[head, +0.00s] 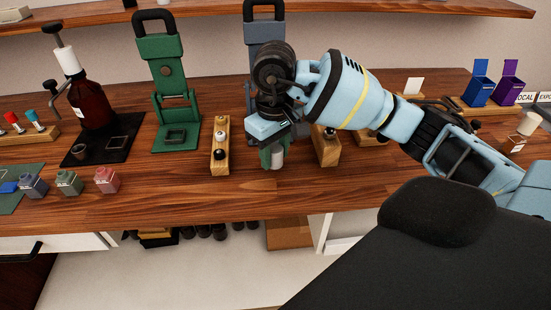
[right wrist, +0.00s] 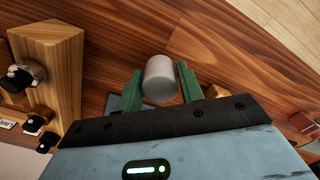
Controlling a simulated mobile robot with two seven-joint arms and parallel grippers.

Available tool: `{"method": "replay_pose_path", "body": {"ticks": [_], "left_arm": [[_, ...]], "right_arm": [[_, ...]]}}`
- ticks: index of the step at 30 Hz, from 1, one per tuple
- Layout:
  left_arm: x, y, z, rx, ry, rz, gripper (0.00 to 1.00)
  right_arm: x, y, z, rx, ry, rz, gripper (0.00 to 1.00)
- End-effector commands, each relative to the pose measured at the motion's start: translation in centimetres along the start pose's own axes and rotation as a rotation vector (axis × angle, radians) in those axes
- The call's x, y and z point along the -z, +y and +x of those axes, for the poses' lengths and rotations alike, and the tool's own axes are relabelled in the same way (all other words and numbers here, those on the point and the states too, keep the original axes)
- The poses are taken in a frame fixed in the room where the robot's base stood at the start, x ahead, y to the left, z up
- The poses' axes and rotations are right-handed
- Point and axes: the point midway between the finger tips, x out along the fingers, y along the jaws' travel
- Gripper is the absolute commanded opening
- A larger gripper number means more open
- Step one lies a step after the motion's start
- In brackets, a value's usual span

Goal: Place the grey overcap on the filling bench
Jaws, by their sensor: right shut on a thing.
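The grey overcap (head: 277,161) is a small plain cylinder, held over the middle of the wooden filling bench (head: 190,203) near its front part. My right gripper (head: 272,155) points down and is shut on it. In the right wrist view the overcap (right wrist: 160,80) sits between the two green fingers of my right gripper (right wrist: 159,72). I cannot tell whether its lower end touches the wood. My left gripper is not in view.
Wooden blocks with small caps stand left (head: 220,147) and right (head: 327,148) of my right gripper. A green press (head: 167,75) and a brown bottle (head: 92,103) stand farther left. Several small bottles are at front left. Bare wood lies in front.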

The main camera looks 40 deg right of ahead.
Motion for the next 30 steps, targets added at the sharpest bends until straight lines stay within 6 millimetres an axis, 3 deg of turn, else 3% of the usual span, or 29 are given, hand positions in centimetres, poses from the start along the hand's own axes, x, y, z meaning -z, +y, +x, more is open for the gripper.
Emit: {"method": "replay_pose_path", "body": {"ticks": [5, 17, 18, 22, 30], "left_arm": [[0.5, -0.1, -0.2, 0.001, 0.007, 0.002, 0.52], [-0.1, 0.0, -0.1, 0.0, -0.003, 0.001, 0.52], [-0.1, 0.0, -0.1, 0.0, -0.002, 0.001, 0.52], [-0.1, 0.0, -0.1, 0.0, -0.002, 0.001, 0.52], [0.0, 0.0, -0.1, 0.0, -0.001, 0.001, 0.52]], "right_arm": [[-0.1, 0.0, 2.3, 0.0, -0.002, 0.0, 0.1], [-0.1, 0.0, 3.0, 0.0, -0.002, 0.0, 0.1], [-0.1, 0.0, 3.0, 0.0, -0.002, 0.0, 0.4], [-0.1, 0.0, 2.9, 0.0, -0.001, 0.001, 0.57], [-0.1, 0.0, 2.8, -0.001, 0.0, 0.001, 0.6]]}}
